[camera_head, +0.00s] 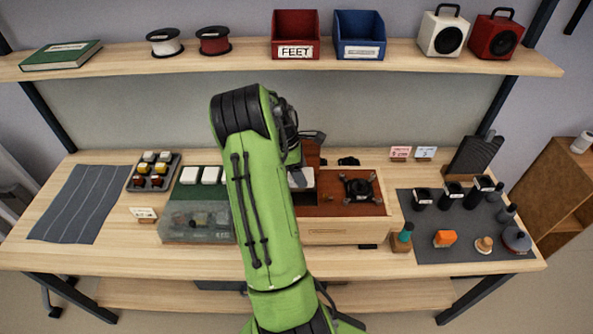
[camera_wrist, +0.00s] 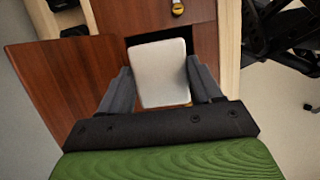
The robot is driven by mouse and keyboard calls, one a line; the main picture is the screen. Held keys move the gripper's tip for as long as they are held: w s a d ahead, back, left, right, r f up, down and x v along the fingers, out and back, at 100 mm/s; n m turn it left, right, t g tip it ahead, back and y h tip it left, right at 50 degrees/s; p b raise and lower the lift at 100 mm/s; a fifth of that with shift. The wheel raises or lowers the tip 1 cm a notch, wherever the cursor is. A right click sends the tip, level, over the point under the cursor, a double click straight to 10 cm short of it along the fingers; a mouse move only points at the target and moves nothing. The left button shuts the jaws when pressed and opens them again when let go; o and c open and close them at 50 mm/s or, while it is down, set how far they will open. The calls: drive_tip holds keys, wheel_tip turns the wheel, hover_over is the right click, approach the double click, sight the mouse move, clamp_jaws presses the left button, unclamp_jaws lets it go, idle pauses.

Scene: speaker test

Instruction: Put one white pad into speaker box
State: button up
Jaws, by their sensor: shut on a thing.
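My gripper (camera_wrist: 162,85) is shut on a white pad (camera_wrist: 160,70), with a dark finger on each side of it. In the head view the pad (camera_head: 303,178) shows at the end of my arm, at the left part of the speaker box (camera_head: 372,209). In the wrist view the pad is over a dark opening (camera_wrist: 203,38) in the box's brown wood; I cannot tell whether it touches anything below. More white pads (camera_head: 190,175) sit at the back of a green-based case (camera_head: 183,193) left of my arm, which hides part of the case and box.
A dark driver part (camera_head: 358,187) lies on the box's right side. A dark mat (camera_head: 425,240) with tools is at the right. A grey striped mat (camera_head: 75,205) and a small tray (camera_head: 137,185) are at the left. Bins and speakers stand on the shelf (camera_head: 200,62) above.

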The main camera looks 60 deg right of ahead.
wheel_tip(320, 180, down, 9)
drive_tip(key=b, duration=0.5)
drive_tip(key=shift+w+r, duration=0.2)
drive_tip(key=shift+w, duration=0.1)
drive_tip(key=o, duration=1.1)
drive_tip(key=p+v, duration=0.2)
drive_tip(key=v, duration=1.4)
